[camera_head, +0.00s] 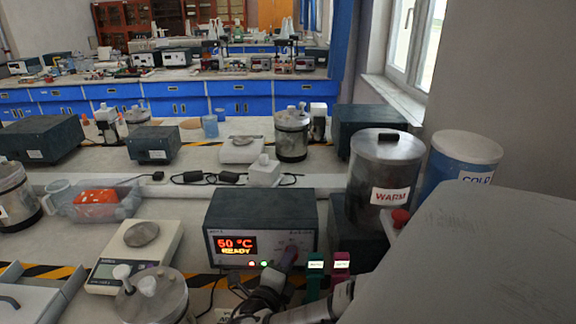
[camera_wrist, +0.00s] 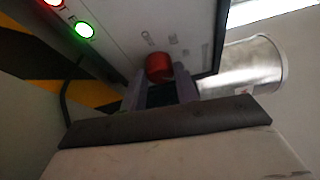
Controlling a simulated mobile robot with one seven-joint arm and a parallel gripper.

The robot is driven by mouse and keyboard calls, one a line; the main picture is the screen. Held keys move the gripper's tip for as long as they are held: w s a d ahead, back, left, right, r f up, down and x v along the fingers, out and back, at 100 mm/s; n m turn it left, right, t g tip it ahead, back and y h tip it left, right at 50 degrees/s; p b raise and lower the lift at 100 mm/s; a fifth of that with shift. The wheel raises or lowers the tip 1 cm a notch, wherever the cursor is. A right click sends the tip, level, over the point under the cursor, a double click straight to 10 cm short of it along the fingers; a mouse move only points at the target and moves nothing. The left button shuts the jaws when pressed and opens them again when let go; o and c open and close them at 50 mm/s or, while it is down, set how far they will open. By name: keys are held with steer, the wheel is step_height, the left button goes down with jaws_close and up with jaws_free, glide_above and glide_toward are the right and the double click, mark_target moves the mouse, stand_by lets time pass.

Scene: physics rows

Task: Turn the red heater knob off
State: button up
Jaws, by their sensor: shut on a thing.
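The heater box (camera_head: 262,222) stands on the bench in the head view, its display reading 50 °C READY. The red knob (camera_wrist: 159,67) is on the box's front panel in the wrist view, between the fingertips of my gripper (camera_wrist: 160,84). My gripper is shut on the knob, with the fingers on either side of it. In the head view my gripper (camera_head: 287,258) reaches the lower right of the panel and mostly hides the knob. A green light (camera_wrist: 84,30) and part of a red light show on the panel in the wrist view.
A WARM canister (camera_head: 385,165) and a blue COLD canister (camera_head: 462,160) stand right of the heater. A scale (camera_head: 136,252) and a metal pot (camera_head: 153,300) are at the left. Small green (camera_head: 315,280) and magenta (camera_head: 341,275) labelled items stand close right of my gripper.

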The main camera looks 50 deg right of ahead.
steer(key=shift+n+h, duration=0.3)
steer(key=shift+n, duration=0.3)
steer(key=o, duration=1)
